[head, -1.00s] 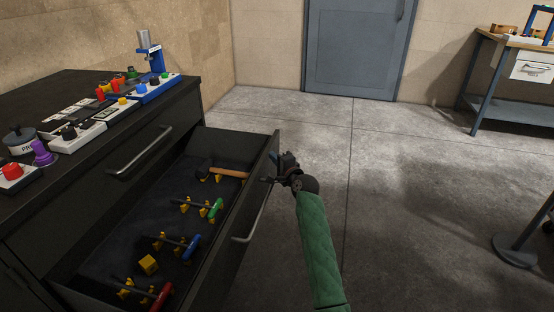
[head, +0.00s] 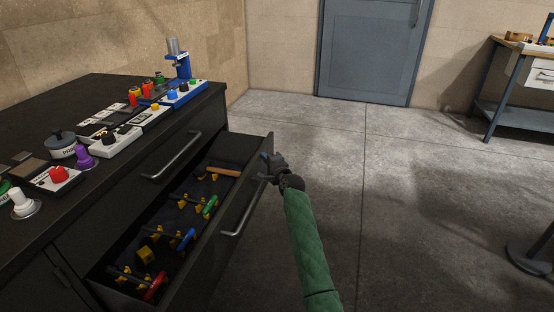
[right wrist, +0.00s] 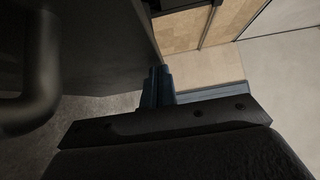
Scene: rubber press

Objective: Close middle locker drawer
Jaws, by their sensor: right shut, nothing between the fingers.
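The middle locker drawer (head: 206,262) is partly open in the head view, pulled out of the dark cabinet (head: 62,222). Its grey bar handle (head: 243,212) is on the front panel. My right gripper (head: 270,165) is shut and empty, at the far end of the drawer front, by its top edge; whether it touches cannot be told. In the right wrist view the shut fingers (right wrist: 158,88) point forward, with a dark panel and a blurred handle bar (right wrist: 30,80) at the left. My left gripper is not in view.
Inside the drawer lie a hammer (head: 222,171), several coloured-handled tools and a yellow cube (head: 146,254). A closed upper drawer has a handle (head: 172,156). Buttons and a blue press (head: 180,68) stand on the cabinet top.

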